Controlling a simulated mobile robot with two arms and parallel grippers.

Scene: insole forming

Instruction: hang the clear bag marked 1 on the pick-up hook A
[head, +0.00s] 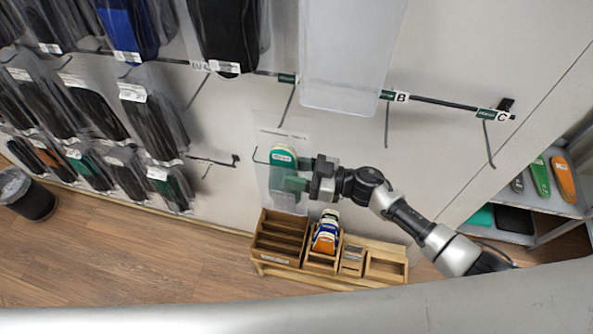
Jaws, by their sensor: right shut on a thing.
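A clear bag (262,190) with a green and white insole inside hangs upright from my right gripper (298,174). The gripper is shut on the bag's right side, in front of the wall and below the hook rail. A mark on the bag is too small to read. The rail has green tags, with B (401,97) and C (502,117) readable. A third green tag (287,78) lies left of B, with a bare hook (289,104) below it; its letter is hidden by a large pale clear sheet (350,60). My left gripper is not in view.
Several bagged insoles hang on the left, including a black one (228,35). A wooden organiser (276,259) stands below the held bag. A shelf (553,205) with insoles is at right, a dark bin (30,200) at left.

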